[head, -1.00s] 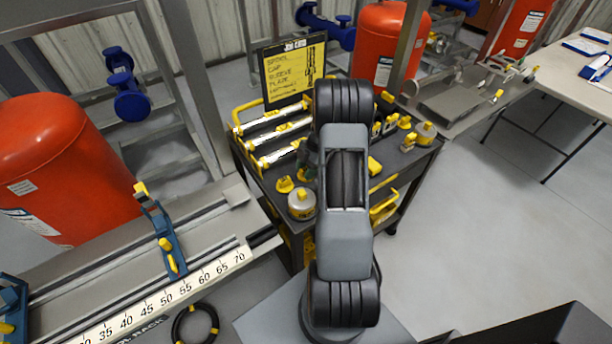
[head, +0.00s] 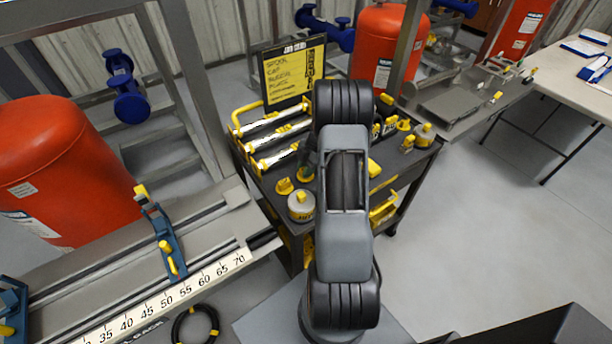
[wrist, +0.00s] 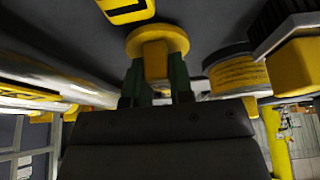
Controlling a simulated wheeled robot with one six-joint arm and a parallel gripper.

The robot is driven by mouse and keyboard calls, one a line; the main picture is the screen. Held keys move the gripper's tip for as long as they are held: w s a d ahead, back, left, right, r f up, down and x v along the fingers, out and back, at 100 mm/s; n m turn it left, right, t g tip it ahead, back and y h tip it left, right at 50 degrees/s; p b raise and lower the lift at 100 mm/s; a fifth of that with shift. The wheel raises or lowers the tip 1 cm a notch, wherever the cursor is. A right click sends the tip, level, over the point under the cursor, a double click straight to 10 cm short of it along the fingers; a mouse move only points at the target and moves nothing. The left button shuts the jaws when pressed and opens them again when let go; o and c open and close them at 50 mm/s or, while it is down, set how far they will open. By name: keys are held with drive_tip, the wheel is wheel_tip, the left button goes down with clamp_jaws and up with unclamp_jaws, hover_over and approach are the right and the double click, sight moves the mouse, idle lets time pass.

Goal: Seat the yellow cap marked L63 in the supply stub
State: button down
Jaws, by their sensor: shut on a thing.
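In the wrist view, my gripper (wrist: 157,82) has its green fingers shut on the upright tab of a yellow cap (wrist: 157,36) with a round flange. The cap is close to the dark cart top; I cannot tell whether it still touches it. No L63 mark is readable on it. In the head view my arm hides most of the gripper, which is over the cart. Another yellow cap (head: 284,186) sits on the cart's near-left part. I cannot make out the supply stub in either view.
The black cart (head: 285,222) carries yellow-ended tubes (head: 275,133), a round white-and-yellow container (head: 301,205) and a job card (head: 295,72). A rail bench with a scale (head: 170,298) stands at left, near a red tank (head: 60,165). The floor at right (head: 470,240) is clear.

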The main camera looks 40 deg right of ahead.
drive_tip(key=shift+r+p, duration=1)
drive_tip(key=shift+r, duration=2)
drive_tip(key=shift+r, duration=0.1)
